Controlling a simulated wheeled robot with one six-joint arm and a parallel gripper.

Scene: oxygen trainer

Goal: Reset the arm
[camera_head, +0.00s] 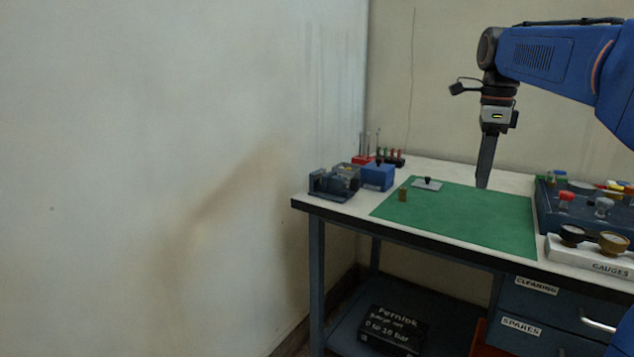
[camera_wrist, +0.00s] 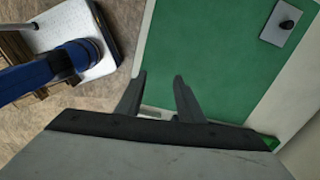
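My blue arm (camera_head: 555,55) reaches in from the right, with its wrist pointing straight down. My gripper (camera_head: 483,186) hangs above the green mat (camera_head: 470,225) on the workbench, clear of its surface. In the wrist view the two dark fingers of my gripper (camera_wrist: 160,82) stand apart with a gap between them. Only the green mat (camera_wrist: 205,60) shows between them, so the gripper is empty. In the head view the fingers overlap and look like one.
Blue fixtures (camera_head: 335,183) stand at the bench's left end. A panel with coloured knobs (camera_head: 585,205) and a gauges holder (camera_head: 595,255) stand at right. The mat's middle is clear.

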